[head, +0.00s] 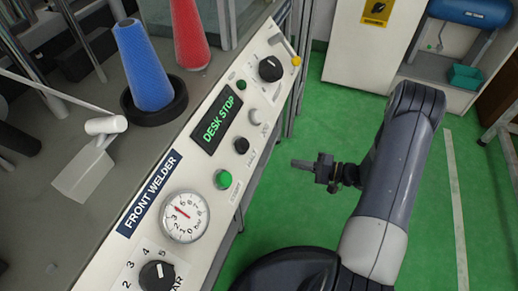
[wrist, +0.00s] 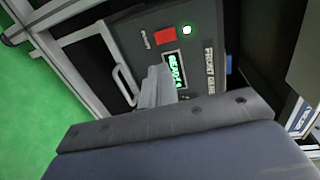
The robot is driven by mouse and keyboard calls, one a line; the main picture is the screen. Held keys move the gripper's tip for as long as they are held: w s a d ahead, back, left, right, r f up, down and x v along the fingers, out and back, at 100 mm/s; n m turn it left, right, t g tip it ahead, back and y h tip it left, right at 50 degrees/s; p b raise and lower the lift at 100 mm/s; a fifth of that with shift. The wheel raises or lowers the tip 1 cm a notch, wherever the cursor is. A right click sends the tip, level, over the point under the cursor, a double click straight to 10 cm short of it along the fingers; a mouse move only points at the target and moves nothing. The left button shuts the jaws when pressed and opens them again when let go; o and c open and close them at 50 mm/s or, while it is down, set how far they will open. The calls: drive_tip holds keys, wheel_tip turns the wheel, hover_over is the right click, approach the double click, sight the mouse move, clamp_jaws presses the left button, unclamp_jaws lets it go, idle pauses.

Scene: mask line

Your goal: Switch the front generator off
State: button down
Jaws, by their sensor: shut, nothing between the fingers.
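The front generator (wrist: 201,72) shows in the wrist view as a dark panel lettered "FRONT GENE…", the rest of the label being cut off. It has a red square switch (wrist: 165,37), a lit lamp (wrist: 187,30) with a green-white glow, and a small display (wrist: 172,59) with green text that I cannot read surely. My gripper (wrist: 157,72) is shut and empty. Its fingers overlap the panel's lower left, below the display; I cannot tell whether they touch it. In the head view my gripper (head: 296,163) is over the green floor, right of the welder panel.
The front welder panel (head: 205,165) carries a gauge (head: 185,217), knobs, a green button and a display reading "DESK STOP". A blue cone (head: 145,70) and a red cone (head: 191,35) stand on the bench. A metal handle (wrist: 125,85) is left of the generator panel.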

drive_tip(key=shift+a, duration=0.1)
drive_tip(key=b+x, duration=0.3)
drive_tip(key=x, duration=1.1)
